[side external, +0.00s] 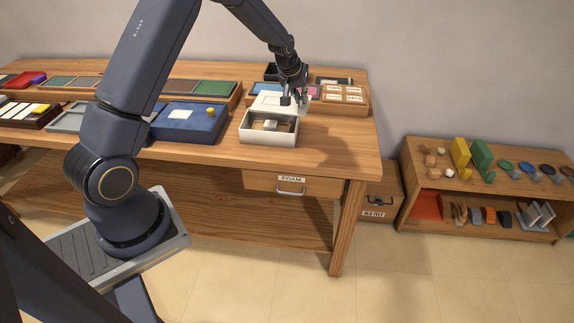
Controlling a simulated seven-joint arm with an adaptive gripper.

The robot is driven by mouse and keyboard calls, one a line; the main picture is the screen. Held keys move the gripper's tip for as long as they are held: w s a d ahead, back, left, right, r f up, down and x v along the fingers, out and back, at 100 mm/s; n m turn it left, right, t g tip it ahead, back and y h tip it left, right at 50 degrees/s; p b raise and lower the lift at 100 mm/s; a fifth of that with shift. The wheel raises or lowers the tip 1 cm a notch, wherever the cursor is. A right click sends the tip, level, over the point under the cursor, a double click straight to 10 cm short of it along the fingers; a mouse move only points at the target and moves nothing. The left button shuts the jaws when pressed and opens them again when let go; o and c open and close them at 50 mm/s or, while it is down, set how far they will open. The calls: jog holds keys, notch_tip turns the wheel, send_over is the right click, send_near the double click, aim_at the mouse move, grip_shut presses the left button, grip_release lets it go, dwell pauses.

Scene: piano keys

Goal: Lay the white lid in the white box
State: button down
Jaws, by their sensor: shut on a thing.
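The white box (254,137) stands open at the front edge of the wooden bench in the side external view. A small tan and white item (270,125) lies inside it. My gripper (293,99) is above the box's back right part, fingers pointing down. It is shut on the white lid (265,103), a pale panel with a faint square outline, which shows at the back of the box. The lid looks tilted; whether it touches the box's rim cannot be told. The fingers partly hide the lid's right side.
A wooden tray with labelled cards (344,104) is close on the right. Trays line the back. The bench (345,147) is bare at front right.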

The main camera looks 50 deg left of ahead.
aim_at(287, 109)
jog(key=shift+n, duration=0.5)
jog(key=a, duration=0.2)
jog(key=s+a, duration=0.1)
jog(key=a, duration=0.1)
jog(key=shift+s+a+f, duration=0.2)
jog(key=shift+a, duration=0.05)
jog(key=shift+f, duration=3.1)
jog(key=shift+s+r, duration=0.1)
jog(key=shift+r, duration=0.1)
jog(key=shift+f, duration=0.7)
jog(key=c, duration=1.2)
grip_release()
